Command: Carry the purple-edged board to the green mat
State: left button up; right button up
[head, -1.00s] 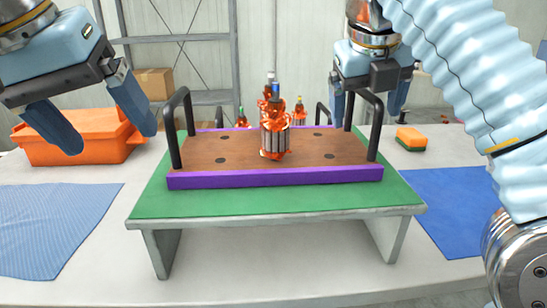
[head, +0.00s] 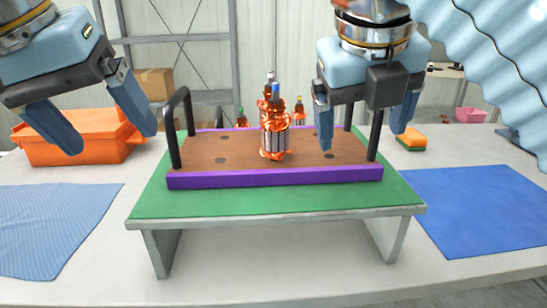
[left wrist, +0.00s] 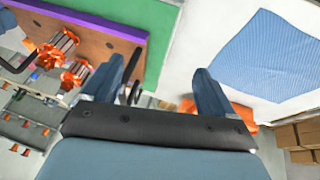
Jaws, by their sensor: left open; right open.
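The purple-edged board (head: 205,157) has a brown top and black handles at its left and right ends. It rests on the green mat (head: 275,205), which covers a raised stand. An armature with copper windings (head: 275,136) stands upright on the board. My left gripper (head: 108,145) is open and empty, left of the board's left handle. In the left wrist view the board (left wrist: 75,18) is at the upper left, apart from my open left fingers (left wrist: 163,92). My right gripper (head: 362,138) is open and empty, in front of the right handle, which it partly hides.
An orange bin (head: 75,143) stands behind at the left. A light blue cloth (head: 50,225) lies left of the stand and a darker blue cloth (head: 475,210) right of it. A sponge (head: 411,139) lies behind at the right. More armatures stand behind the board, partly hidden.

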jog(key=shift+s+a, duration=0.2)
jog(key=shift+s, duration=0.3)
jog(key=shift+s+a, duration=0.2)
jog(key=shift+s, duration=0.3)
pick_arm(q)
jog(key=shift+o, duration=0.4)
jog(key=shift+o, duration=0.8)
pick_arm(e)
jog(key=shift+o, duration=1.2)
pick_arm(q)
jog(key=shift+r, duration=0.15)
pick_arm(e)
jog(key=shift+r, duration=0.15)
pick_arm(q)
jog(key=p+v, duration=0.5)
jog(key=shift+s+a+r, duration=0.15)
jog(key=shift+s+r, duration=0.1)
jog(key=shift+r, duration=0.05)
pick_arm(e)
notch_tip(320, 180, up, 5)
jog(key=shift+r, duration=0.1)
